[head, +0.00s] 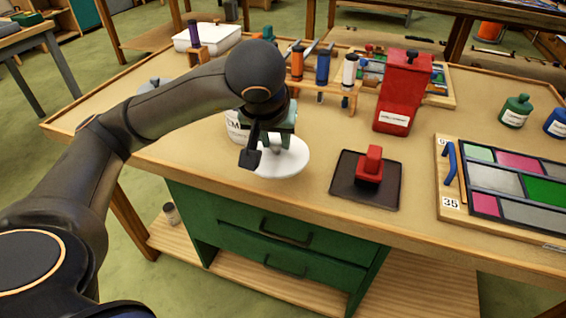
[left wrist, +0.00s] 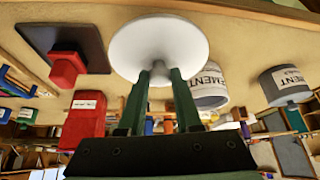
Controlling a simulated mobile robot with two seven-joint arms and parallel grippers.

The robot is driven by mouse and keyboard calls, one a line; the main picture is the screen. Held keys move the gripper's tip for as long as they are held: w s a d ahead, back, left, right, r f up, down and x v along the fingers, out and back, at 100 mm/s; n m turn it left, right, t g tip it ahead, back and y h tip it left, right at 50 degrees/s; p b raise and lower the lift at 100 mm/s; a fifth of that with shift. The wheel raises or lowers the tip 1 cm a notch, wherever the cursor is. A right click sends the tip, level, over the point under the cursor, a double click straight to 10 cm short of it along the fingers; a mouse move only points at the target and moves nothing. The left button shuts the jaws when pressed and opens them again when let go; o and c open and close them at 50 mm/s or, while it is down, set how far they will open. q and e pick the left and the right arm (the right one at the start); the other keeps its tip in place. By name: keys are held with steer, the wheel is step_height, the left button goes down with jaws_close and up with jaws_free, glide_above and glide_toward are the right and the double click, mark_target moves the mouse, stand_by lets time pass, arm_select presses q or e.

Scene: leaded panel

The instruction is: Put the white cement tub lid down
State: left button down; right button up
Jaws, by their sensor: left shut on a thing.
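The white cement tub lid (head: 290,161) is a round white disc near the front edge of the table. It also shows in the left wrist view (left wrist: 160,42), where the green fingers close on its middle. My left gripper (head: 279,141) points down and is shut on the lid from above. I cannot tell whether the lid touches the tabletop. The white cement tub (head: 236,126) stands just behind and left of the lid, partly hidden by my gripper; in the left wrist view it is the white tub (left wrist: 209,88) right of the fingers. My right gripper is not in view.
A dark tray (head: 347,196) with a red block (head: 370,167) lies right of the lid. A red box (head: 404,95) and a wooden rack (head: 340,92) with coloured handles stand behind. The glass panel (head: 517,183) lies at right. A grey tub (left wrist: 284,84) stands beyond the white tub.

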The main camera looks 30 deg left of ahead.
mark_target(280, 146)
arm_select(q)
steer(key=x, duration=0.5)
steer(key=shift+w+f+b, duration=0.1)
steer(key=shift+w+b, duration=0.2)
steer(key=shift+w, duration=0.25)
steer(key=shift+w+a+f, duration=0.1)
steer(key=shift+w+f, duration=0.25)
steer(key=f, duration=0.3)
steer(key=shift+w+a+f, duration=0.1)
steer(key=shift+w+f, duration=0.05)
steer(key=shift+w, duration=0.15)
steer(key=shift+f, duration=0.2)
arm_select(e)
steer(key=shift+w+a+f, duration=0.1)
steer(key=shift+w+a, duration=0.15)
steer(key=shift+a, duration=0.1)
arm_select(q)
steer(key=shift+f+b, duration=0.15)
steer(key=shift+b, duration=0.15)
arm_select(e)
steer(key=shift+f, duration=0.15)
arm_select(q)
steer(key=shift+f, duration=0.15)
steer(key=c, duration=0.6)
jaws_free()
